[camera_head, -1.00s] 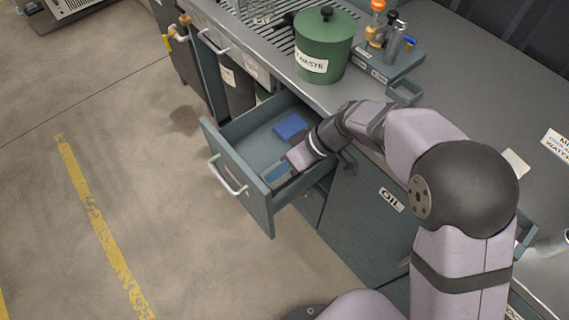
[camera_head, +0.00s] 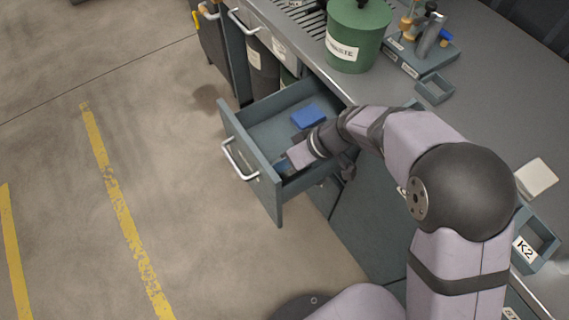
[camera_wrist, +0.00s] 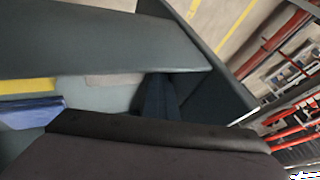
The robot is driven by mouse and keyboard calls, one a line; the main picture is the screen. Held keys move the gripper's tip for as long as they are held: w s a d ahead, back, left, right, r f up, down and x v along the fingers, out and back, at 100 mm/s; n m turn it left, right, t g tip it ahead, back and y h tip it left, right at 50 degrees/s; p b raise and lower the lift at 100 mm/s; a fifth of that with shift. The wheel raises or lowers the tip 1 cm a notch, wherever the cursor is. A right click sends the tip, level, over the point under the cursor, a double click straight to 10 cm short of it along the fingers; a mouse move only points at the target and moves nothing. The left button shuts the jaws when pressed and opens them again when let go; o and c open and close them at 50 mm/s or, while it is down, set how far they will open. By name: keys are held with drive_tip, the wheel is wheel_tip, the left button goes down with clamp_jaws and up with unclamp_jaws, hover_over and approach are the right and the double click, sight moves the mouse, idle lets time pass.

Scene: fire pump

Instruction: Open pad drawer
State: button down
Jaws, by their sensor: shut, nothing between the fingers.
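The pad drawer (camera_head: 262,185) is a grey-blue drawer pulled well out of the cabinet, with a silver bar handle (camera_head: 238,160) on its front. A blue pad (camera_head: 308,116) lies inside it toward the back. My gripper (camera_head: 284,166) is down inside the drawer, behind the front panel and near its right side. Its dark fingers (camera_wrist: 160,95) show together in the wrist view, with nothing seen between them. I cannot tell whether they touch the front panel. The blue pad also shows at the left of the wrist view (camera_wrist: 32,112).
A green lidded waste pot (camera_head: 358,40) stands on the counter above the drawer. A small open tray (camera_head: 435,90) and a K2 bin (camera_head: 537,240) are on the counter. The floor in front of the drawer is clear, with yellow lines (camera_head: 118,205).

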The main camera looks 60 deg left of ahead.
drive_tip(key=s+b, duration=0.2)
drive_tip(key=s, duration=0.2)
drive_tip(key=shift+s+f, duration=0.15)
drive_tip(key=shift+s, duration=0.25)
drive_tip(key=shift+w+r, duration=0.1)
drive_tip(key=shift+r, duration=0.1)
drive_tip(key=p, duration=0.4)
approach(261, 178)
drive_tip(key=shift+d+r, duration=0.1)
drive_tip(key=shift+w, duration=0.1)
